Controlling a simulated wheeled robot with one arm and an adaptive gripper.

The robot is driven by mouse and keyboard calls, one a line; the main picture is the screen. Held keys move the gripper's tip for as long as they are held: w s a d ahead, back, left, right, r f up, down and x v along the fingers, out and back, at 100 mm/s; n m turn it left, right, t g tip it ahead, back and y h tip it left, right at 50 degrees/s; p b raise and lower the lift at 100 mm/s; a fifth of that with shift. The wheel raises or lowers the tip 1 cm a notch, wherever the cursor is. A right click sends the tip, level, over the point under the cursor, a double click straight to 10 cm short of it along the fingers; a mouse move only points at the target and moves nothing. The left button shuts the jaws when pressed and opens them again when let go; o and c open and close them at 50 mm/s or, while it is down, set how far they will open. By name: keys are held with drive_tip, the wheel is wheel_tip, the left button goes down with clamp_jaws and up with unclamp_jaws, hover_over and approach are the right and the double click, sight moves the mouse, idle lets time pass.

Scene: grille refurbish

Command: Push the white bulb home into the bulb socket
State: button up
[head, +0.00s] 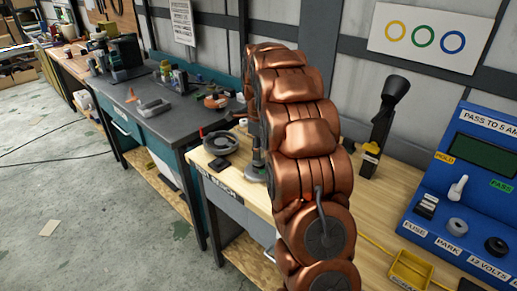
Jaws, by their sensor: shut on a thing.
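Only the head view is given. My copper-coloured arm (300,130) rises through the middle and bends over at the top, hiding much of the light wooden bench behind it. I cannot make out my gripper, which appears to be behind the arm. I cannot make out the white bulb or the bulb socket. A grey upright metal part (257,152) on a round greenish base (255,174) shows just left of the arm; I cannot tell what it is.
A black round part (220,143) lies on the bench, left of the arm. At right stand a black cone-shaped tool (391,100), a blue test panel (470,190) and a yellow tray (410,272). A dark-topped bench (190,105) continues at left. The floor (90,210) at left is mostly clear.

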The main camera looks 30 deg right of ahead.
drive_tip(key=shift+f, duration=0.6)
drive_tip(key=o, duration=0.7)
drive_tip(key=shift+r, duration=0.1)
wheel_tip(320, 180, up, 12)
drive_tip(key=shift+f, duration=0.1)
idle(0.4)
idle(0.8)
